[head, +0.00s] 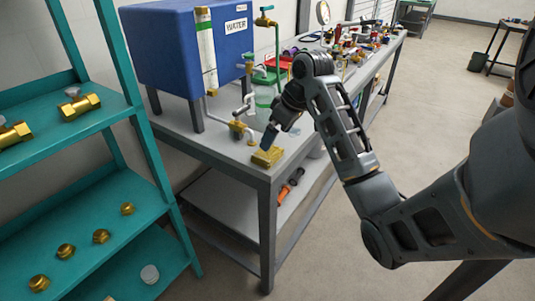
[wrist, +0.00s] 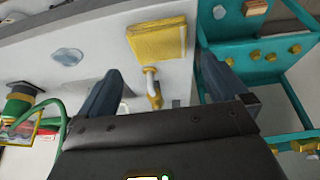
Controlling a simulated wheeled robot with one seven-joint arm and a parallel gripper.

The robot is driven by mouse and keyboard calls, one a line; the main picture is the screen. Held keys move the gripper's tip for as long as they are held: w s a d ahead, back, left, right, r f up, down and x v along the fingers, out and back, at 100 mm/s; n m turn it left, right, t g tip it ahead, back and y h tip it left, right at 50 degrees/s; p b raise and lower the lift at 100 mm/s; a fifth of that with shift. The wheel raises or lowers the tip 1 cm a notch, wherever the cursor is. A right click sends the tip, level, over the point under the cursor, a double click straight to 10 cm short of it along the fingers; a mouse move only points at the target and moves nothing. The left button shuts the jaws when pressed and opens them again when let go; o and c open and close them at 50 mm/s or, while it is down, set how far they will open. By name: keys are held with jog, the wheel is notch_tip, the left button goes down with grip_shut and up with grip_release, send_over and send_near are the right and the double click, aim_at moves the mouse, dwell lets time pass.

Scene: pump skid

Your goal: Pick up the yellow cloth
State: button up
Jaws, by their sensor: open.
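The yellow cloth (head: 267,156) lies folded into a small block on the grey bench top, close to the front corner in the head view. It also shows in the wrist view (wrist: 158,42), whole and flat, beyond the fingertips. My gripper (head: 272,133) points down above the bench, just above and beside the cloth. In the wrist view my gripper (wrist: 163,85) is open, with its two dark fingers wide apart and nothing held. The cloth lies ahead of the gap between the fingers, and I see no contact with it.
A brass-and-grey valve pipe (head: 240,126) stands on the bench (head: 215,147) beside the cloth; it shows between the fingers (wrist: 152,90). A blue water tank (head: 200,45) rises behind. A teal shelf (head: 90,120) with brass fittings stands at left. A clear puddle-like patch (wrist: 67,56) lies near the cloth.

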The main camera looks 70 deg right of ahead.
aim_at(269, 152)
jog(key=shift+p+x, duration=0.4)
jog(key=shift+x, duration=3.45)
jog(key=shift+s+a, duration=0.1)
jog(key=shift+s, duration=0.05)
jog(key=c, duration=0.8)
